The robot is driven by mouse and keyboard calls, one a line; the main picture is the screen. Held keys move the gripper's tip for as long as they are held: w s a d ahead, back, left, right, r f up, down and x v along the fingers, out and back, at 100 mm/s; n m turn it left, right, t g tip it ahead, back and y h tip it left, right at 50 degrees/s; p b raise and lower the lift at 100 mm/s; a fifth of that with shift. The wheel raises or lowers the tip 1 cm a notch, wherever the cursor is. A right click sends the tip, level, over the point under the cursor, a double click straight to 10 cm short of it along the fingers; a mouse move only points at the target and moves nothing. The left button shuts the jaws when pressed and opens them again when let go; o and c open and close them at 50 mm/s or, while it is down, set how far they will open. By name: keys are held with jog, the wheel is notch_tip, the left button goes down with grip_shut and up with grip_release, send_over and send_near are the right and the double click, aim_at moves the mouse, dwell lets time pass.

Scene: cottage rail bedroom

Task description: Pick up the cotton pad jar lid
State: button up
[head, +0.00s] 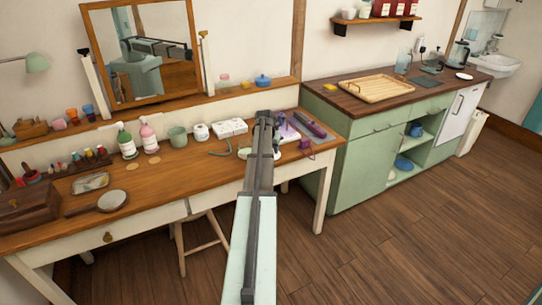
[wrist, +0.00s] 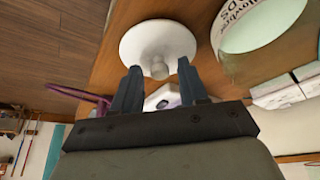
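The cotton pad jar lid (wrist: 150,38) is a white round disc with a small knob, seen near the top of the wrist view. The knob appears between the fingertips; I see no clear contact. A white jar with dark lettering (wrist: 224,40) stands beside the lid at the upper right of the wrist view.
The wooden desk (head: 160,190) holds pump bottles (head: 148,134), a green cup (head: 177,137) and white boxes (head: 230,127) near the lid. Purple items (head: 318,130) lie right of my arm. A mirror (head: 146,55) stands behind. The desk's front middle is clear.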

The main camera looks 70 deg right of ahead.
grip_shut()
dwell(0.3)
notch_tip(320, 180, up, 9)
jog(key=w+a+r+m+g, duration=0.2)
jog(key=w+m, duration=0.4)
jog(key=w, duration=0.5)
jog(key=shift+r, duration=0.65)
dwell(0.4)
